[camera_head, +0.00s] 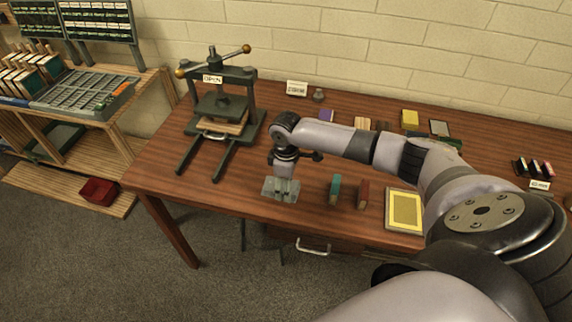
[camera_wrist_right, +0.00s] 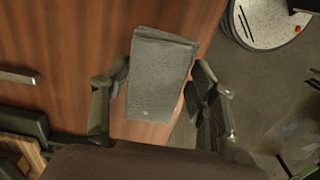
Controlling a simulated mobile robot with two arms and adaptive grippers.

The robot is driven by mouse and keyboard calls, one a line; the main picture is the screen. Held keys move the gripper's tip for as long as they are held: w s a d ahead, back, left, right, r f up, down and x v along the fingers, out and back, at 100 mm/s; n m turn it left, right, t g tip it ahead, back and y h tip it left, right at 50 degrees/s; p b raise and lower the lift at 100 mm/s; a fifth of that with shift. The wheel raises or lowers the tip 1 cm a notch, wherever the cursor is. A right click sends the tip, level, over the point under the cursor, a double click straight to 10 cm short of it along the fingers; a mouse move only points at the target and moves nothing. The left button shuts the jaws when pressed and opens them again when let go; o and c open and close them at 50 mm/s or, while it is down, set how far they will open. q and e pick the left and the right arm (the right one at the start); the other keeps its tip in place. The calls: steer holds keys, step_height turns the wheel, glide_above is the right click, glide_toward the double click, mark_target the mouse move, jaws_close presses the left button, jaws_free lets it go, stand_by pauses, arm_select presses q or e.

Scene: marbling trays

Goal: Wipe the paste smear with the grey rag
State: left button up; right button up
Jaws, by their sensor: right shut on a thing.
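The grey rag (camera_head: 270,187) is at the front edge of the wooden table, left of the middle, in the head view. My right gripper (camera_head: 285,186) points down and is shut on it. In the right wrist view the rag (camera_wrist_right: 160,75) is a folded grey piece between the two fingers, with a small pale speck near its lower end. I cannot tell whether the rag touches the tabletop. I cannot make out the paste smear in either view. My left gripper is not in view.
A dark press (camera_head: 215,100) with an "OPEN" sign stands on the table to the left. A teal block (camera_head: 335,189) and a reddish-brown block (camera_head: 363,193) stand right of the rag. A yellow framed tray (camera_head: 405,189) lies farther right. My right arm crosses over the table.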

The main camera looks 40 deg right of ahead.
steer(key=shift+r+p, duration=1.15)
steer(key=shift+r, duration=0.2)
steer(key=shift+f, duration=0.1)
